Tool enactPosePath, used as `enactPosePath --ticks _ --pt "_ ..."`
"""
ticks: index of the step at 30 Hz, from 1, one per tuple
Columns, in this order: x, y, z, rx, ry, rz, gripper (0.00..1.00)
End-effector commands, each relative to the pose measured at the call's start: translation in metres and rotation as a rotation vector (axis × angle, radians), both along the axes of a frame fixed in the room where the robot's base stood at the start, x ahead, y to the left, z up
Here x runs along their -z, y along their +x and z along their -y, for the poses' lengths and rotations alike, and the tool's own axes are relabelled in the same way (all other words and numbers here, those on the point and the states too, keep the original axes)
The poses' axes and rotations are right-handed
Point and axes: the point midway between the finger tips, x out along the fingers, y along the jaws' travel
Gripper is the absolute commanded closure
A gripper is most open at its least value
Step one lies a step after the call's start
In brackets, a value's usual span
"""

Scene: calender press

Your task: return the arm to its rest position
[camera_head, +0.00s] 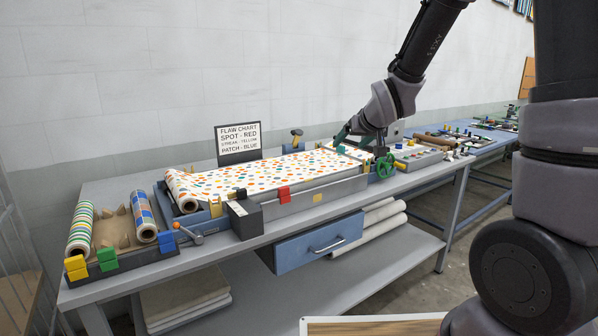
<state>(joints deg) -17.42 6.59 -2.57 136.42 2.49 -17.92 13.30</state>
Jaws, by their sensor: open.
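My arm (415,45) reaches in from the top right, over the calender press. My gripper (359,147) points down at the right end of the press, with its jaws apart. It is above or close to the spotted cloth (265,173), near the green handwheel (384,166). I cannot tell whether it touches anything there. No held object shows between the jaws.
The press stands on a grey bench (305,224) with a blue drawer (320,242). Patterned rolls (80,228) lie at the left end. A flaw chart (239,142) stands behind. Tools and a control box (417,154) lie to the right. Wall space above is clear.

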Motion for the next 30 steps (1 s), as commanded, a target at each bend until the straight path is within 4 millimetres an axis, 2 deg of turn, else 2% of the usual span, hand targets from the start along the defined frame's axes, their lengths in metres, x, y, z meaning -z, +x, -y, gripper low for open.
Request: enactPosePath --ticks 1,3,5,9,13,18,21,24,30 --pt "-0.022 -0.012 0.017 0.042 0.015 -0.012 0.16" --pt "-0.042 -0.031 0.036 0.093 0.035 -0.051 0.16" --pt "-0.058 -0.051 0.051 0.133 0.053 -0.084 0.16" --pt "-0.089 -0.103 0.080 0.220 0.106 -0.159 0.16" --pt "-0.111 -0.158 0.096 0.281 0.162 -0.227 0.16" --pt "-0.126 -0.222 0.104 0.333 0.230 -0.302 0.16" --pt "-0.130 -0.247 0.103 0.349 0.258 -0.334 0.16" --pt "-0.131 -0.261 0.102 0.355 0.275 -0.352 0.16" --pt "-0.131 -0.265 0.102 0.358 0.280 -0.358 0.16"
